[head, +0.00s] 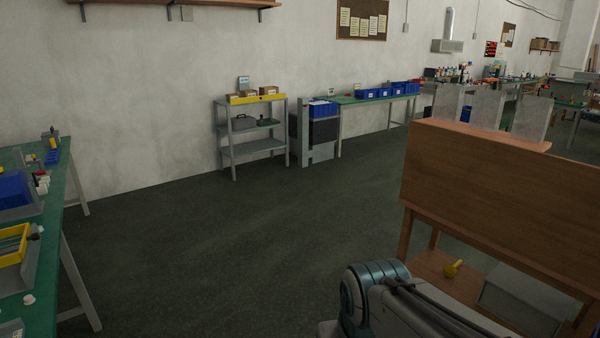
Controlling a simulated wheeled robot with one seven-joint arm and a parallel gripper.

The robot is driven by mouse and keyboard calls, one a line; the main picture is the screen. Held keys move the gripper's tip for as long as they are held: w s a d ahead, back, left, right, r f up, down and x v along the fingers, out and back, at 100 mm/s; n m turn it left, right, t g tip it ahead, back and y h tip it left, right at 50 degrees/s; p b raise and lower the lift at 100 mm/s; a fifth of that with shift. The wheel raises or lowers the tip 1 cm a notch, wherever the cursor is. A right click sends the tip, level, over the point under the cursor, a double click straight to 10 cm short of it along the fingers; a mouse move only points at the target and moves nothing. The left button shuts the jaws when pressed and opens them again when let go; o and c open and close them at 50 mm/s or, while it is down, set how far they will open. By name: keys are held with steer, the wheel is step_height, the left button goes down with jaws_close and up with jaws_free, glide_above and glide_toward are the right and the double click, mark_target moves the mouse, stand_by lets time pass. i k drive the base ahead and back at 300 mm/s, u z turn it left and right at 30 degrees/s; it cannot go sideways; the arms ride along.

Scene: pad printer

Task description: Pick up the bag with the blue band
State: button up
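I cannot make out a bag with a blue band anywhere in the head view. Part of my own arm (405,305) shows at the bottom right, but my gripper is out of the picture.
A wooden bench (495,185) stands close on the right, with grey upright panels on top. A green-topped table (52,245) with bins is on the left. A grey shelf unit (252,153) and a long green bench (350,99) line the wall. The dark floor (230,240) between is clear.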

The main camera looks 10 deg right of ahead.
mark_target(531, 118)
steer(key=z, duration=0.7)
steer(key=i, duration=1.8)
steer(key=z, duration=0.85)
